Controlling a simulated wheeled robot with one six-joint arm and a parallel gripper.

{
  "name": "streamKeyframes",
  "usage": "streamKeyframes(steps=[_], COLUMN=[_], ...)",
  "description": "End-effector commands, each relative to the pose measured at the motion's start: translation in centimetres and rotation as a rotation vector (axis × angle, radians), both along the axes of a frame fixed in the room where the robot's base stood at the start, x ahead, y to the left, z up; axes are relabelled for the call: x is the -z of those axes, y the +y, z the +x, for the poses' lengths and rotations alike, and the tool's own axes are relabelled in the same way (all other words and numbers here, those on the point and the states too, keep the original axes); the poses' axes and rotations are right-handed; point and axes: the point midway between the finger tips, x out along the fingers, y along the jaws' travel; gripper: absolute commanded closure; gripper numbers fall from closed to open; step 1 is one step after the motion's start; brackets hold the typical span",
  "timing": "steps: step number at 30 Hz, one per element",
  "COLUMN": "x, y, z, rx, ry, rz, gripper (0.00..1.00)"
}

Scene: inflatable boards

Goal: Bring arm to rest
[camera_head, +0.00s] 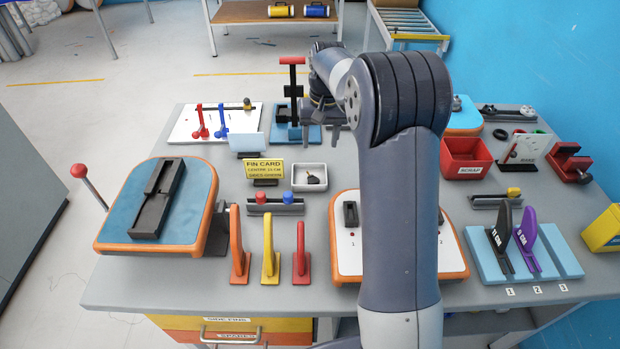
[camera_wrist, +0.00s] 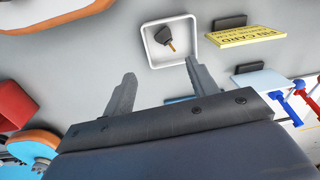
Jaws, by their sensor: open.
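My arm (camera_head: 400,200) rises from the front of the bench and reaches over it, bent at the elbow. My gripper (camera_wrist: 160,69) is open in the wrist view, its two fingers apart with nothing between them. In the head view the gripper (camera_head: 335,122) is near the back middle of the bench, partly hidden by my own arm links. It is above the grey bench top (camera_head: 345,165) and close to the blue stand with a red-handled clamp (camera_head: 291,85).
A white tray (camera_head: 309,177) with a small dark part stands beside a yellow FIN CARD sign (camera_head: 263,168). Orange, yellow and red fins (camera_head: 270,255) stand at the front. A red scrap bin (camera_head: 466,160) is right of my arm. A blue fin rack (camera_head: 560,250) stands front right.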

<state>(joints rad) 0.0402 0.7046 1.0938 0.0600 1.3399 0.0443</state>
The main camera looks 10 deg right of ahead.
Motion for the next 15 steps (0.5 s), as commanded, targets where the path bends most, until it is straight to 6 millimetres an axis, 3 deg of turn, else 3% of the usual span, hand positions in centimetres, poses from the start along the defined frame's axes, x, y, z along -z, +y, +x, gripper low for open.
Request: streamKeyframes(steps=[10, 15], x=[-0.2, 1.3], y=[0.0, 0.1], z=[0.0, 0.0], rx=[0.000, 0.000], ry=[0.001, 0.004], rz=[0.000, 0.000], gripper=[0.45, 0.45])
